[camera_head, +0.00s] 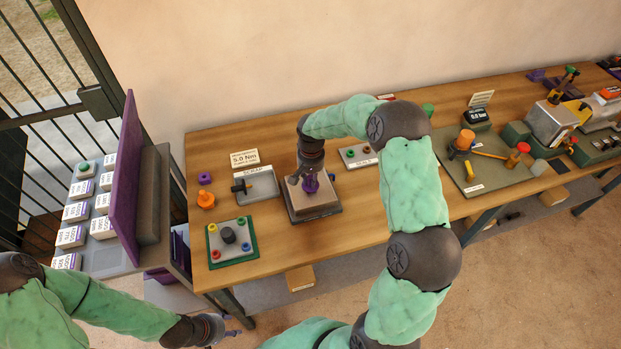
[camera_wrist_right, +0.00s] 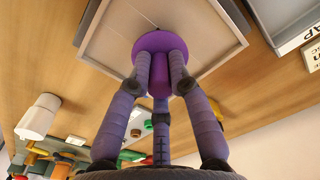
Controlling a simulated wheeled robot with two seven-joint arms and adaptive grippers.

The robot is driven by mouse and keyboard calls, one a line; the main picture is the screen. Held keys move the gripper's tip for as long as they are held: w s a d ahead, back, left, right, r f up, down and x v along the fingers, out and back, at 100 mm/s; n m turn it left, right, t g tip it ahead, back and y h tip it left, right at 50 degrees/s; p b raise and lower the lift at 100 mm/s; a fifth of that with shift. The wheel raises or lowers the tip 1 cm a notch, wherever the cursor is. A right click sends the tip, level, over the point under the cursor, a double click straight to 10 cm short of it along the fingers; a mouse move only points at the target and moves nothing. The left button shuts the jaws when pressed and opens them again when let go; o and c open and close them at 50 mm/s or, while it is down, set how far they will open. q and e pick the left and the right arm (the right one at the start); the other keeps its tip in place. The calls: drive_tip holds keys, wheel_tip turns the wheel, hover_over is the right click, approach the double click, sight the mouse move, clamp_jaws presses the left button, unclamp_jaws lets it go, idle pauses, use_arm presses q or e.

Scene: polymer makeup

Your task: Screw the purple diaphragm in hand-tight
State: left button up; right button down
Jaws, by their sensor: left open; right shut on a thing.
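The purple diaphragm (camera_wrist_right: 158,44) shows in the right wrist view as a round flange with a short knob. My right gripper (camera_wrist_right: 159,75) has its fingers shut around that knob, and the flange faces a square grey-topped block (camera_wrist_right: 112,38). In the head view the diaphragm (camera_head: 310,183) is a small purple spot at the middle of the block (camera_head: 318,211), under my right gripper (camera_head: 310,173), which reaches down from above. Whether the flange touches the block, and any thread, I cannot tell. My left gripper (camera_head: 222,331) is open and empty, low at the left, off the table's front edge.
A grey SCRAP tray (camera_head: 275,195) holding a dark part stands left of the block. An orange knob (camera_head: 206,198) and a purple nut (camera_head: 205,178) lie farther left. A green-edged tray (camera_head: 252,255) is at front left. A small tray (camera_head: 348,161) is behind right.

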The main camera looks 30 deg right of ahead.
sight(311, 177)
drive_tip(key=shift+f+b, duration=0.6)
drive_tip(key=shift+f, duration=0.25)
drive_tip(key=c, duration=1.1)
unclamp_jaws()
drive_tip(key=shift+o, duration=0.2)
wheel_tip(311, 177, up, 12)
drive_tip(key=shift+s+f, duration=0.1)
